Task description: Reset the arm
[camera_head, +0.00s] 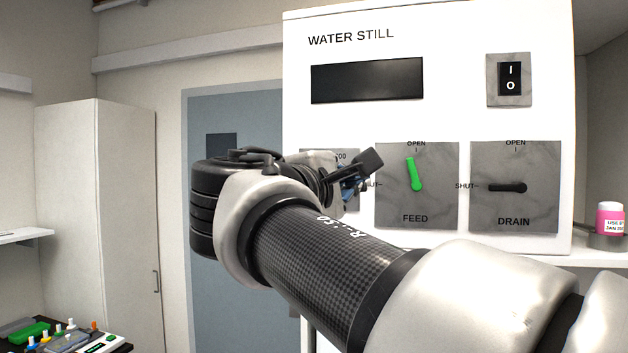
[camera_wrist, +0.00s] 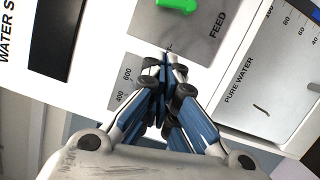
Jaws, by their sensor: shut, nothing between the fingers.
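My arm reaches across the head view in front of the water still (camera_head: 440,115). My gripper shows in the wrist view (camera_wrist: 165,62), its blue and black fingers shut together with nothing between them. In the head view it is mostly hidden behind my wrist; a part shows left of the FEED panel. The green FEED handle (camera_head: 413,174) points up near OPEN. The black DRAIN handle (camera_head: 508,187) lies level toward SHUT. The green handle also shows at the top of the wrist view (camera_wrist: 177,5), beyond the fingertips.
A dark display (camera_head: 367,80) and a rocker switch (camera_head: 510,79) are on the still. A pink-labelled jar (camera_head: 609,219) stands at the right. A grey-blue door (camera_head: 232,290) and a pale cabinet (camera_head: 100,220) are at the left. Coloured items (camera_head: 60,335) sit low left.

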